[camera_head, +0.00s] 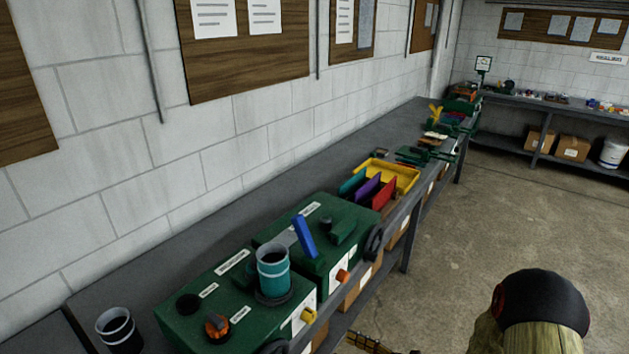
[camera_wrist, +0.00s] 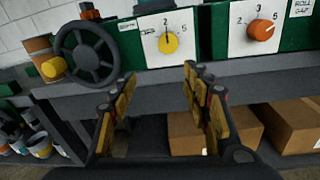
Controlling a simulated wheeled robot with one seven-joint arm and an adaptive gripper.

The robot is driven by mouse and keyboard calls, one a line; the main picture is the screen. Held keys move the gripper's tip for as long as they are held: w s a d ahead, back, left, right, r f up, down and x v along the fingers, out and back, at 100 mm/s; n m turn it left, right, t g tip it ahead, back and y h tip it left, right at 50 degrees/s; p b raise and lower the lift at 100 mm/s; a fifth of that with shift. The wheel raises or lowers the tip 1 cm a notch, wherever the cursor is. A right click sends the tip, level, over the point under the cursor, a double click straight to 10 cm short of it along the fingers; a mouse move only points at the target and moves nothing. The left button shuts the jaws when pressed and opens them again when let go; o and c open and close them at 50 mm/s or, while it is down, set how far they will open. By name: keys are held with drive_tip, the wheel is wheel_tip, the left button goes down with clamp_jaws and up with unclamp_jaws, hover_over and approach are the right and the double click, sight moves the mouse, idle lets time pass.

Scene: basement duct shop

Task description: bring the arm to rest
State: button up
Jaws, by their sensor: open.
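My gripper (camera_wrist: 158,110) is open in the wrist view, its two yellow-padded fingers apart with nothing between them. It faces the front of the bench, just below the green machines. In the head view, part of my arm (camera_head: 540,305) shows at the lower right, over the floor and clear of the bench. A bit of the gripper shows at the bottom edge there, mostly cut off.
The bench (camera_head: 210,240) runs along the left wall, carrying green machines (camera_head: 220,290), a teal cup (camera_head: 273,268), a dark can (camera_head: 118,328) and a yellow tray (camera_head: 402,176). A handwheel (camera_wrist: 88,52) juts out near my gripper. Cardboard boxes (camera_wrist: 295,122) sit underneath. Floor (camera_head: 500,215) at right is open.

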drive_tip(key=s+a+n+g+h, duration=0.2)
drive_tip(key=s+n+g+h, duration=0.1)
drive_tip(key=s+n+g, duration=1.15)
drive_tip(key=s+d+r+n+t+h, duration=0.2)
drive_tip(key=d+r+n+t+h, duration=0.15)
drive_tip(key=d+r+h, duration=0.2)
drive_tip(key=s+d+r+n+t+h, duration=0.2)
drive_tip(key=s+d+r+n+h, duration=0.1)
drive_tip(key=d+r+n+h, duration=0.3)
wheel_tip(320, 180, up, 13)
drive_tip(key=a+n+t, duration=0.1)
drive_tip(key=n+t, duration=0.1)
drive_tip(key=t, duration=0.2)
drive_tip(key=shift+a+f+t, duration=0.15)
drive_tip(key=shift+a+t, duration=0.1)
drive_tip(key=shift+t, duration=0.15)
